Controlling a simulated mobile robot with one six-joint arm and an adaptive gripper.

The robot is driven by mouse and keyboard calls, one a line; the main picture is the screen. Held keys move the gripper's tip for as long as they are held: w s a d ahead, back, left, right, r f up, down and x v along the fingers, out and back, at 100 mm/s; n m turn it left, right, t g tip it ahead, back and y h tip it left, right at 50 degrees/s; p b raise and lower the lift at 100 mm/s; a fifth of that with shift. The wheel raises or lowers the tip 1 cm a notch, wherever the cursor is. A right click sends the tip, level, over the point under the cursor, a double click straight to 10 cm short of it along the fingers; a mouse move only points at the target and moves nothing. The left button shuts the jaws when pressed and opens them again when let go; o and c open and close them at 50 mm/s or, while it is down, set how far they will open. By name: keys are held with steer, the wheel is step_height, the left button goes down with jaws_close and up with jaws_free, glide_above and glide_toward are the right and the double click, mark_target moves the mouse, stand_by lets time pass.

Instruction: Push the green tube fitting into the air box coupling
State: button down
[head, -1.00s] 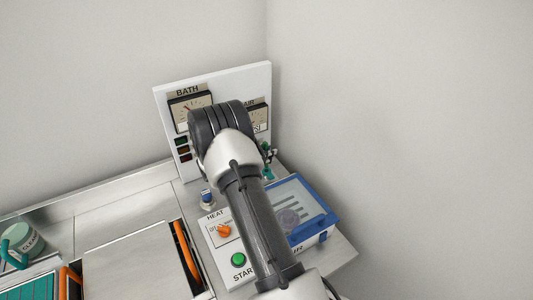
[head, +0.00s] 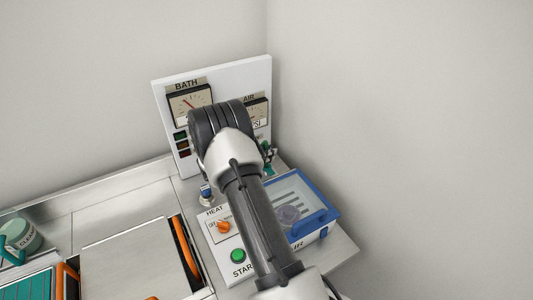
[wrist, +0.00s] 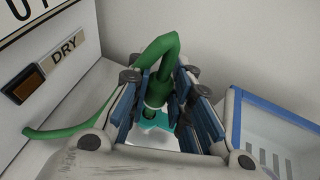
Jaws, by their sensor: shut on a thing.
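The green tube fitting (wrist: 155,94) stands between my gripper's fingers in the wrist view, with the green tube (wrist: 167,47) bending over above it and trailing down to the left. My gripper (wrist: 158,108) is shut on the fitting. A teal part (wrist: 152,126), seemingly the air box coupling, shows just below the fitting. Whether the two touch or are joined cannot be told. In the head view my arm hides the gripper; only a small green-teal piece (head: 268,170) shows to its right.
A panel (head: 228,75) with BATH and AIR gauges stands behind my arm. A blue-rimmed clear-lidded box (head: 328,205) stands to the right; its rim also shows in the wrist view (wrist: 236,120).

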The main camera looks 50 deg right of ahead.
steer(key=shift+f+b, duration=1.15)
steer(key=shift+f, duration=0.3)
steer(key=c, duration=1.4)
jaws_free()
steer(key=shift+o, duration=0.2)
steer(key=v, duration=1.2)
steer(key=shift+a, duration=0.1)
steer(key=s+a+r+m+y, duration=0.5)
steer(key=s+a+r+m, duration=0.55)
steer(key=r, duration=0.45)
steer(key=s+a+r+m+t+y, duration=0.2)
steer(key=s+a+m+y, duration=0.1)
steer(key=s+a, duration=0.5)
steer(key=s+a+r+m+t+y, duration=0.2)
steer(key=s+a, duration=0.6)
steer(key=a, duration=0.4)
steer(key=m+t+y, duration=0.1)
steer(key=m+y, duration=0.1)
steer(key=y, duration=0.1)
steer(key=shift+s+a+r, duration=0.15)
steer(key=shift+a+r, duration=0.2)
steer(key=shift+r, duration=0.05)
